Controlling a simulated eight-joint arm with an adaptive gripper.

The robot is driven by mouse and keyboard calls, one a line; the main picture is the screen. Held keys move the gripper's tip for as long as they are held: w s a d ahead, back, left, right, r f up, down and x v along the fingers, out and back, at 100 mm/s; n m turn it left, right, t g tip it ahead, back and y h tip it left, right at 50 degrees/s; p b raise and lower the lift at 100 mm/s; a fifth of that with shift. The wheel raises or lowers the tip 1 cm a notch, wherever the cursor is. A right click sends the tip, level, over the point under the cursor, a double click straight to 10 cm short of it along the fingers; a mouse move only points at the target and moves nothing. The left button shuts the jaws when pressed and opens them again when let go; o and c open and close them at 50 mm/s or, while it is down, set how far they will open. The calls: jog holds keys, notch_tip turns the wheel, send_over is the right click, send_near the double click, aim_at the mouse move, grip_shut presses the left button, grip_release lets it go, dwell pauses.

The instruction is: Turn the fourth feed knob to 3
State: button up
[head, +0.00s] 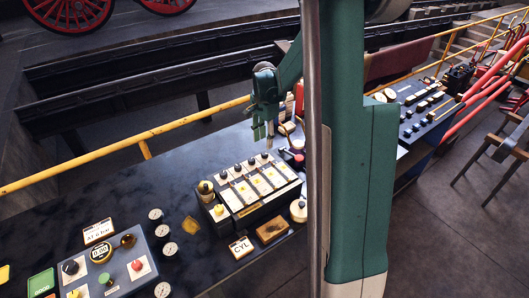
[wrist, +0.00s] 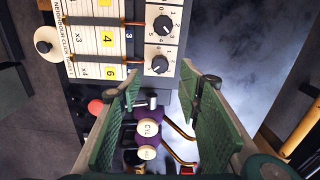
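A dark box with cream panels (head: 262,180) stands on the table in the head view. Several black knobs sit in a row along its back edge; the right-end one (head: 264,156) is nearest my gripper (head: 263,137). In the wrist view two black knobs with number dials show, an upper knob (wrist: 163,25) and a lower knob (wrist: 160,64). The lower one is just beyond my fingertips, apart from them. Its pointer setting is too small to tell. My gripper (wrist: 170,88) also shows there, with its green fingers wide apart and nothing between the tips.
Purple-and-white parts marked CYL (wrist: 148,128) and copper rods (wrist: 178,133) show between the fingers, farther off. A blue control box (head: 115,262) and round gauges (head: 162,230) stand at the front left. A yellow rail (head: 120,145) runs behind the table. The table's back left is clear.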

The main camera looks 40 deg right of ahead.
aim_at(264, 153)
jog(key=shift+f, duration=3.75)
jog(key=c, duration=0.9)
